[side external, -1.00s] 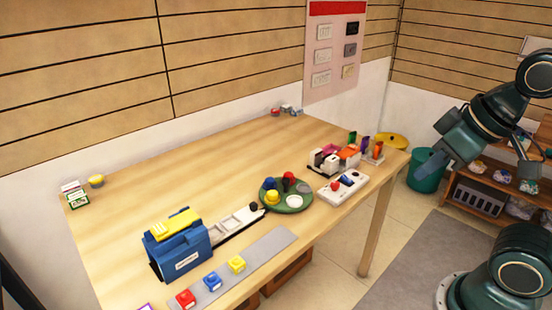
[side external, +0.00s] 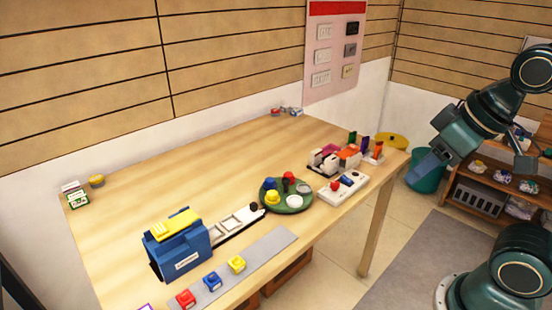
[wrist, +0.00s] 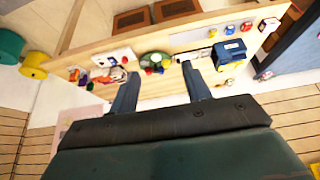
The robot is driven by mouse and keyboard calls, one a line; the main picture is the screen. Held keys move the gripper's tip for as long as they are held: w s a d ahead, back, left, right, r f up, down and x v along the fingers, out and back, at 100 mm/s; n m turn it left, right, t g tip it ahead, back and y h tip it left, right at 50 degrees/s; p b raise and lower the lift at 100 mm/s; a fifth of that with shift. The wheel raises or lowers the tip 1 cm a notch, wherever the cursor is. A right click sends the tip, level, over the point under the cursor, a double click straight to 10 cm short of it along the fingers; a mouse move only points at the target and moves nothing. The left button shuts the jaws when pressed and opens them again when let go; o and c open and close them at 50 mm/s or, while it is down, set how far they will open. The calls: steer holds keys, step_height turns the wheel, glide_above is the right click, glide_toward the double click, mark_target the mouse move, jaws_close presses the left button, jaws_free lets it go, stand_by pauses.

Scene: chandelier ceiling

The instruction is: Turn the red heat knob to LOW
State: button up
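A white panel (side external: 342,189) lies near the table's front right edge, with a small red knob (side external: 335,186) and a blue piece beside it. Its labels and the knob's setting are too small to read, so I cannot tell for sure that this is the heat knob. A red piece (side external: 288,176) also stands on the round green base (side external: 290,205) to its left. My gripper (side external: 421,174) hangs in the air to the right of the table, apart from everything. In the wrist view its two fingers (wrist: 160,91) are spread and empty, with the table beyond them.
A blue box with a yellow top (side external: 180,255) and a grey strip (side external: 262,252) with colored buttons are at the front left. A small organizer (side external: 325,160) stands behind the panel. The table's middle and back are mostly clear. A teal bin (side external: 425,184) stands on the floor.

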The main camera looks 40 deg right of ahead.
steer(key=w+d+r+m+g, duration=0.1)
steer(key=w+d+r+g, duration=0.15)
steer(key=w, duration=0.65)
steer(key=m+g, duration=0.3)
steer(key=m, duration=0.1)
glide_above(335, 183)
step_height(335, 183, down, 17)
step_height(335, 183, down, 14)
steer(key=shift+r, duration=0.25)
